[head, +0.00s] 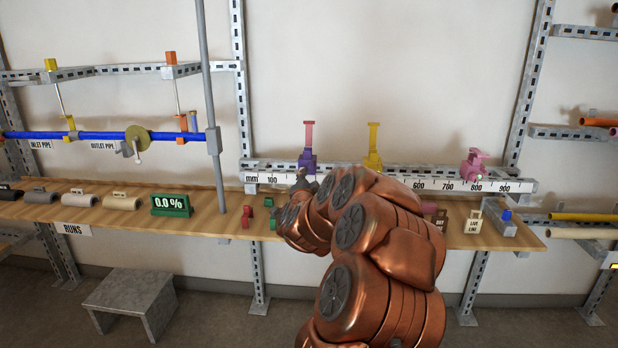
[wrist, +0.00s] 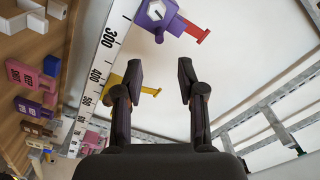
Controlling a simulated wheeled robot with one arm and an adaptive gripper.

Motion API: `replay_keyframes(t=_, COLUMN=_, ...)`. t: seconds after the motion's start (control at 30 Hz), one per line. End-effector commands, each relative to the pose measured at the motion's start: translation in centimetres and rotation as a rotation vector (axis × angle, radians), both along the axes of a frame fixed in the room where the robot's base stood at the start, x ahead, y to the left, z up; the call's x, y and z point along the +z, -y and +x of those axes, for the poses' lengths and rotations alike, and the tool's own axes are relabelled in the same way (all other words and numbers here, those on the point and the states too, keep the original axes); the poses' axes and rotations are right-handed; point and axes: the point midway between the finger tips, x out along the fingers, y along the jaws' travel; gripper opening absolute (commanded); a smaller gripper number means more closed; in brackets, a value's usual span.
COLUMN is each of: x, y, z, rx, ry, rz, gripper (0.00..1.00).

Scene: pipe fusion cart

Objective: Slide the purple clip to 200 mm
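The purple clip (head: 308,161) sits on the white millimetre rail (head: 350,178), with a pink-red handle standing upright from it. It stands left of the rail's middle; my arm hides the nearby numbers in the head view. In the wrist view the purple clip (wrist: 158,14) is at the top edge, a little past the 300 mark towards lower numbers. My gripper (wrist: 160,80) is open and empty, its two fingers apart and not touching the clip.
A yellow clip (head: 373,160) and a pink clip (head: 475,165) stand further right on the same rail. The yellow clip (wrist: 130,82) shows behind my left finger in the wrist view. Small red and green blocks lie on the wooden shelf (head: 130,220). A grey vertical post (head: 209,100) stands left.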

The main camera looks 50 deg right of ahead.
Motion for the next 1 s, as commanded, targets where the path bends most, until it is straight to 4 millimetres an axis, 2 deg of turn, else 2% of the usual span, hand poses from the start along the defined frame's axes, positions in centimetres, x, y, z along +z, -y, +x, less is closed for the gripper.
replay_keyframes(t=0.23, x=-0.12, y=-1.11, z=-0.69, rx=0.002, ry=-0.002, rz=0.002, gripper=0.39)
replay_keyframes(t=1.0, x=-0.08, y=-1.13, z=-0.73, rx=0.0, ry=-0.002, rz=0.001, gripper=0.39)
